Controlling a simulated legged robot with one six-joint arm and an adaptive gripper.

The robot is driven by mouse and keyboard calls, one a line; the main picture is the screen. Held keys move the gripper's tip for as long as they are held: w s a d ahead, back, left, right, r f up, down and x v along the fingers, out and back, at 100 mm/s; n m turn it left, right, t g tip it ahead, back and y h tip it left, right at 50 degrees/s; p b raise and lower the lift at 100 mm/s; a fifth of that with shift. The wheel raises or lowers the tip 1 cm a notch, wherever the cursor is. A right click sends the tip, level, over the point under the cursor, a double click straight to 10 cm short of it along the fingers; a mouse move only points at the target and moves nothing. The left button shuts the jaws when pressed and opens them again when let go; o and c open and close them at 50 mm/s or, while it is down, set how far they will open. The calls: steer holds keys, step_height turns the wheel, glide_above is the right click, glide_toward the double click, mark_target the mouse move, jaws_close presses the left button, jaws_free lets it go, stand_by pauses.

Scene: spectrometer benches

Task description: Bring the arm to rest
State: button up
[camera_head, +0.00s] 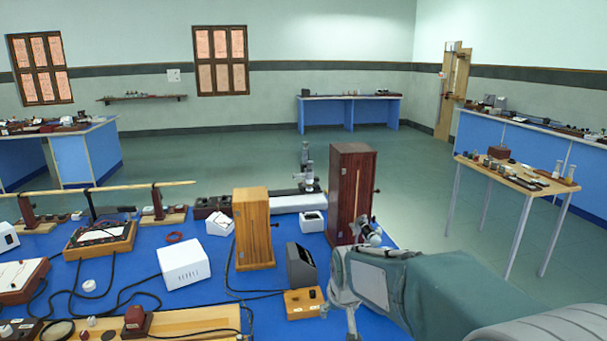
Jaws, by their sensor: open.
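My arm reaches in from the lower right, over the right end of the blue bench (385,325). Its green-covered link lies low across the bench corner. My gripper (371,232) appears small at the arm's far end, in front of the foot of the dark wooden cabinet (350,190). It is open, and I see nothing held in it. Its fingers are small and partly hidden by the arm, so I cannot tell whether it touches the cabinet.
A lighter wooden box (253,228), a white box (184,264), a dark grey device (301,265) and a small wooden block (303,302) stand left of the arm. Black cables cross the bench. A wooden side table (517,179) stands to the right, with open green floor (425,195) between.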

steer(key=s+d+r, duration=0.2)
steer(key=s, duration=0.6)
steer(key=s+d+r+m, duration=0.1)
steer(key=s+d+r, duration=0.1)
steer(key=s, duration=0.7)
steer(key=s+d+r, duration=0.3)
steer(key=s+d, duration=0.1)
steer(key=s, duration=0.5)
steer(key=shift+s+m+t+h, duration=0.15)
steer(key=shift+m+t+h, duration=0.15)
steer(key=shift+m+t, duration=0.1)
steer(key=shift+r, duration=0.1)
